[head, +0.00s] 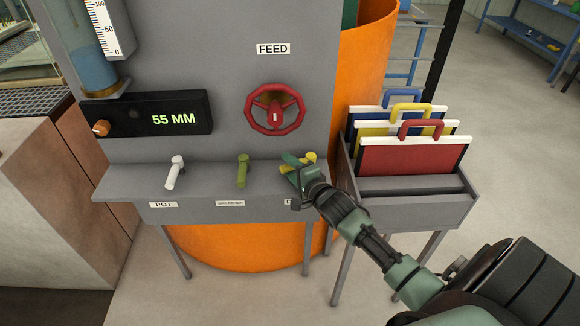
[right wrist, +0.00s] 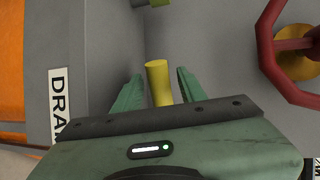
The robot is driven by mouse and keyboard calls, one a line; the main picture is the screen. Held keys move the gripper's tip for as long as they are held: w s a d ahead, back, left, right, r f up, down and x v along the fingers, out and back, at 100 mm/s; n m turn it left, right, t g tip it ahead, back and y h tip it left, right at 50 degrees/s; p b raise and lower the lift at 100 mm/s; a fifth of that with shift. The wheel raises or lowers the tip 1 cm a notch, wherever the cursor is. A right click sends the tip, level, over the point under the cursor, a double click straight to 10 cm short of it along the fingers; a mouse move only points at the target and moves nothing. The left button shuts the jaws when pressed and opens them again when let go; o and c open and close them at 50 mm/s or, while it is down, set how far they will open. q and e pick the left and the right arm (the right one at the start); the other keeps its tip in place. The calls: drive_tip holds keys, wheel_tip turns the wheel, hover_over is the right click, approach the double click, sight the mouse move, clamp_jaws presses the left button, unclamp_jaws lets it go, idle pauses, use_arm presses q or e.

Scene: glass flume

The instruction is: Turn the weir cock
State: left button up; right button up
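A row of cocks sits on the grey shelf of the panel. The yellow cock (head: 311,157) is at the right end, partly hidden by my right gripper (head: 292,166). In the right wrist view, the yellow cock (right wrist: 158,84) stands between the two green fingers of the right gripper (right wrist: 160,77), with a gap on both sides; the fingers are open. The label by it begins "DRA" (right wrist: 59,100). No label reading "weir" is legible. My left gripper is out of view.
A red handwheel (head: 275,110) under the label "FEED" is above the shelf; its rim also shows in the right wrist view (right wrist: 268,55). A display (head: 150,113) reads 55 MM. A rack (head: 418,208) of coloured boards stands close to the right of the shelf.

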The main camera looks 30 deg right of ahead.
clamp_jaws()
drive_tip(key=shift+f, duration=0.1)
idle(1.1)
